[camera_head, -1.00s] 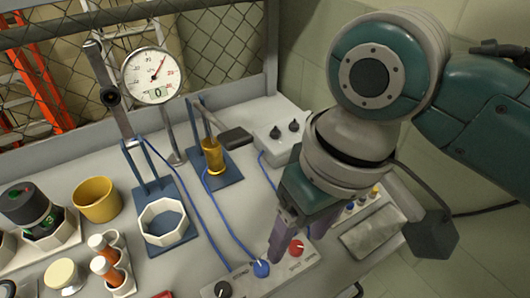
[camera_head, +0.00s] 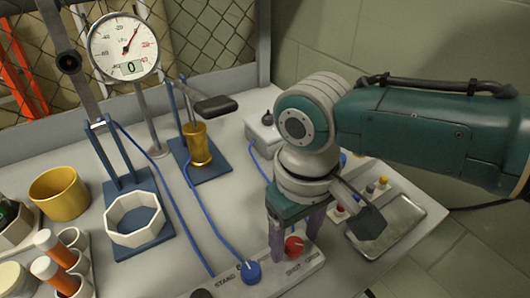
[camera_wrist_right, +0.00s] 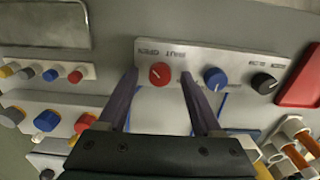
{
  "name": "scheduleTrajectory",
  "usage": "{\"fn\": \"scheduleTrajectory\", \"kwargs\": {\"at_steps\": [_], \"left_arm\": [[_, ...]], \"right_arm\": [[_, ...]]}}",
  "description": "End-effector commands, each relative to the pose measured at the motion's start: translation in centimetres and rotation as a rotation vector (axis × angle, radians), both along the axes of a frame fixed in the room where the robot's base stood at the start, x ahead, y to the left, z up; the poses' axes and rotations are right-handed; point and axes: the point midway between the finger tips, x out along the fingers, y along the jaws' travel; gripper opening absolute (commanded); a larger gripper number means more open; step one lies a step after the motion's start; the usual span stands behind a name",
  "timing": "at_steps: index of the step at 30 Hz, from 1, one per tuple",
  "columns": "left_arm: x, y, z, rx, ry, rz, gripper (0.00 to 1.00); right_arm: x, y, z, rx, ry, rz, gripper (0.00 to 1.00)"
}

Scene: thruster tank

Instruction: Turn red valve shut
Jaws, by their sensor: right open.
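The red valve (camera_head: 294,247) is a round knob on a pale panel (camera_head: 288,280) near the front of the table, with "SHUT" and "OPEN" lettering beside it. It also shows in the right wrist view (camera_wrist_right: 160,74), with a thin white pointer line on top. My right gripper (camera_head: 296,240) points down over the panel, open, one finger on either side of the red knob. In the right wrist view the knob lies between the fingertips; whether they touch it I cannot tell. My left gripper is out of view.
A blue knob (camera_head: 251,272) sits close beside the red one, and a black knob (camera_wrist_right: 264,83) beyond it. A gauge (camera_head: 124,47), a brass cylinder (camera_head: 197,144), a white ring (camera_head: 134,218) and a metal tray (camera_head: 390,226) stand around. Blue cables cross the table.

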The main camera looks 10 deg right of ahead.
Motion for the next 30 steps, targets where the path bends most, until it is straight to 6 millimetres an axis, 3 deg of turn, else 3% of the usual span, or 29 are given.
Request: {"fn": "scheduleTrajectory", "kwargs": {"at_steps": [10,27,30], "left_arm": [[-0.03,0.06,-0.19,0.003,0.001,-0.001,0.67],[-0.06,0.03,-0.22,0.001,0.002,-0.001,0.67],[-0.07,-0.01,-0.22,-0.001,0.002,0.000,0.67]], "right_arm": [[0.00,0.04,-0.46,0.001,-0.001,0.001,0.66],[0.00,0.03,-0.45,0.001,-0.001,0.000,0.02],[0.00,0.03,-0.45,0.001,-0.001,0.000,0.00]]}}
